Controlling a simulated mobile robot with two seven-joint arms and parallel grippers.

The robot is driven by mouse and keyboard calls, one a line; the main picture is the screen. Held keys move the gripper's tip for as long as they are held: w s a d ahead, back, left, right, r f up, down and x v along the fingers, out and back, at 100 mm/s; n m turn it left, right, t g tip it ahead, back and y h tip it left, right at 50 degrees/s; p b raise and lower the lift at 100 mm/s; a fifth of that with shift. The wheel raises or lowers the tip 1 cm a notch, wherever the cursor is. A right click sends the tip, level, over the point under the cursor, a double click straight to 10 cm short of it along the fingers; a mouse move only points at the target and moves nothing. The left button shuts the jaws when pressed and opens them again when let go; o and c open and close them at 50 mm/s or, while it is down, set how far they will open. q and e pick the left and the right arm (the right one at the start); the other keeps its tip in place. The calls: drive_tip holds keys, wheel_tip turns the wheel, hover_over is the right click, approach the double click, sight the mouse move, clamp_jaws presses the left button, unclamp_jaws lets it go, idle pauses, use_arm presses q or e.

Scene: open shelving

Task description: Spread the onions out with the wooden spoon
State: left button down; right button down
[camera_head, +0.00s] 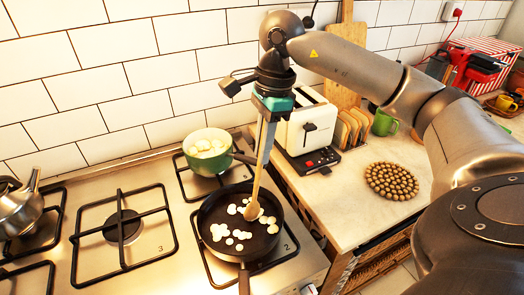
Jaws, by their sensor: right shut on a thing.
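My right gripper (266,122) points down above the stove and is shut on the wooden spoon (257,183). The spoon hangs down at a slight tilt, with its bowl low in the black frying pan (207,236). Several white onion pieces (220,231) lie scattered over the pan's floor, some close to the spoon's bowl. Whether the spoon touches the pan's floor I cannot tell. The pan sits on the front right burner, its handle toward the bottom of the picture. My left gripper is not in view.
A green pot (207,166) with white contents stands behind the pan. A metal kettle (18,212) is at far left. A white toaster (306,128), a round cork-like trivet (391,181) and a green mug (384,123) are on the right counter. The burner marked 3 (122,226) is empty.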

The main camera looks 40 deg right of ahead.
drive_tip(key=shift+w+d, duration=0.2)
drive_tip(key=shift+r, duration=0.1)
wheel_tip(320, 180, up, 7)
drive_tip(key=p, duration=0.5)
drive_tip(key=shift+p, duration=0.35)
drive_tip(key=shift+f, duration=0.2)
idle(0.3)
idle(0.4)
